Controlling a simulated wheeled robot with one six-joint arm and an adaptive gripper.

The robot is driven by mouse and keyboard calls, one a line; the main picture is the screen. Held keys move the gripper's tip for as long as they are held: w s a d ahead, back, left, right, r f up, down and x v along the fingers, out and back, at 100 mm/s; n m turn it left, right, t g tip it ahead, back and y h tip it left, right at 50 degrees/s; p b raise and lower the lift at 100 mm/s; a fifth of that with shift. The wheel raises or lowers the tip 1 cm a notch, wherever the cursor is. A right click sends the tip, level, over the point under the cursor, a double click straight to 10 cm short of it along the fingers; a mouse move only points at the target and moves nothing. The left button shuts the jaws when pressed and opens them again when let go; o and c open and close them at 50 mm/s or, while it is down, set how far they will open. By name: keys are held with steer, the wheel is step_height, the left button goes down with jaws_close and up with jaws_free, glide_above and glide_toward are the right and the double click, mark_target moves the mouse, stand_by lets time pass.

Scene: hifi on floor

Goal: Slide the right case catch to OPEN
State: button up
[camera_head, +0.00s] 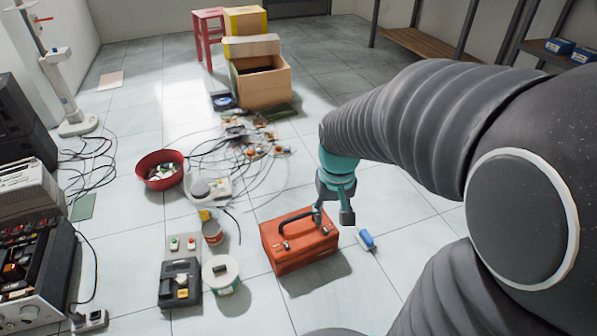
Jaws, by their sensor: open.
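The orange-red case (288,262) stands on the floor near the centre, with a dark carrying handle (296,214) on top. Small pale metal parts that look like catches show on its lid, a left one (284,246) and a right one (326,230). Their exact positions, open or closed, are too small to tell. My gripper (333,214) points down over the right end of the case. Its two fingers are spread apart with nothing between them. The left finger overlaps the right end of the handle in the picture; I cannot tell whether it touches.
A blue-and-white object (366,239) lies right of the case. A white round tub (222,275) and a dark boxy device (180,282) stand to the left. Cables and a red bowl (162,170) lie behind. A cardboard box (264,88) stands farther back.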

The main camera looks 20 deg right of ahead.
steer(key=w+d+f+g, duration=0.1)
steer(key=w+d+f, duration=0.2)
steer(key=w+f, duration=0.5)
steer(key=n+b, duration=0.2)
steer(key=n, duration=0.1)
glide_above(326, 231)
step_height(326, 231, down, 18)
steer(key=r, duration=0.1)
step_height(326, 231, down, 14)
steer(key=shift+r+b, duration=0.2)
steer(key=shift+b, duration=0.2)
jaws_close()
